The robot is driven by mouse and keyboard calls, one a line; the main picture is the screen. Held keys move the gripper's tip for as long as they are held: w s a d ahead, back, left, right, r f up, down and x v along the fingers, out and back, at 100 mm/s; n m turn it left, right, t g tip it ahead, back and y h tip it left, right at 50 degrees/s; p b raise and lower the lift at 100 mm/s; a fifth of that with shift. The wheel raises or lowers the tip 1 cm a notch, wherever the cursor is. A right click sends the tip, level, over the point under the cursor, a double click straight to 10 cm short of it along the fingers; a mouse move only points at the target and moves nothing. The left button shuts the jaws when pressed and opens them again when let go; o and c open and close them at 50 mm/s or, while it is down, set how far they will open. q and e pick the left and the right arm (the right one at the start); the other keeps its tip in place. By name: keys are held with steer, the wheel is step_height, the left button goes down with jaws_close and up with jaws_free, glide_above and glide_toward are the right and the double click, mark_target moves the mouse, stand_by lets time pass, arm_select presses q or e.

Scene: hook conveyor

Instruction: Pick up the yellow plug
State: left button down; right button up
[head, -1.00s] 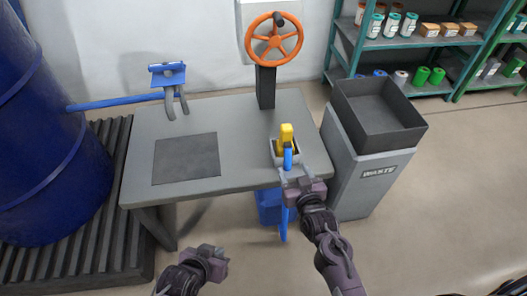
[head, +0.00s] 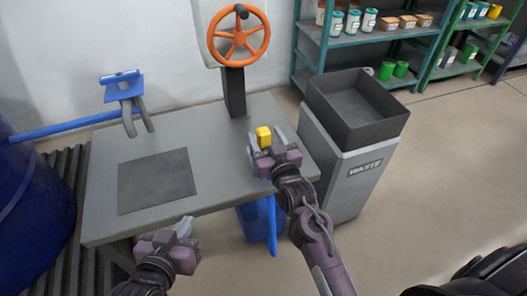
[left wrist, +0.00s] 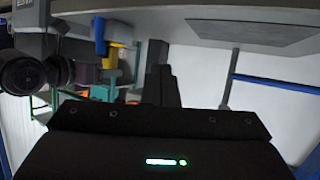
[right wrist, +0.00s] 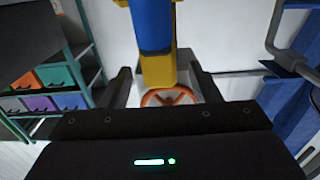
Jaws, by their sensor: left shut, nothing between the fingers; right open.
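The yellow plug (head: 264,135) stands at the right front part of the grey table (head: 215,150). My right gripper (head: 267,138) is open, with its fingers on either side of the plug, and hides its lower part in the head view. In the right wrist view the plug (right wrist: 158,68) shows between the open fingers, with a blue part (right wrist: 151,25) at its end. Whether the fingers touch it, I cannot tell. My left gripper (head: 184,227) is shut and empty, in front of the table's front edge. The left wrist view also shows the plug (left wrist: 110,58).
An orange valve wheel (head: 239,52) on a dark post stands behind the plug. A blue bracket with grey hooks (head: 133,115) hangs at the back left. A dark flat plate (head: 158,180) lies on the table.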

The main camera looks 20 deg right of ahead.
mark_target(261, 130)
steer(key=w, duration=0.2)
steer(key=w+b, duration=0.1)
steer(key=w, duration=0.1)
steer(key=shift+a+f, duration=0.1)
steer(key=shift+f, duration=0.1)
arm_select(q)
steer(key=w+r+t+h, duration=0.1)
steer(key=w+r+t, duration=0.2)
steer(key=r, duration=0.6)
steer(key=shift+r+t+h, duration=0.3)
steer(key=shift+r+t, duration=0.05)
steer(key=shift+t, duration=0.55)
steer(key=shift+d, duration=0.1)
arm_select(e)
steer(key=shift+c, duration=0.2)
jaws_close()
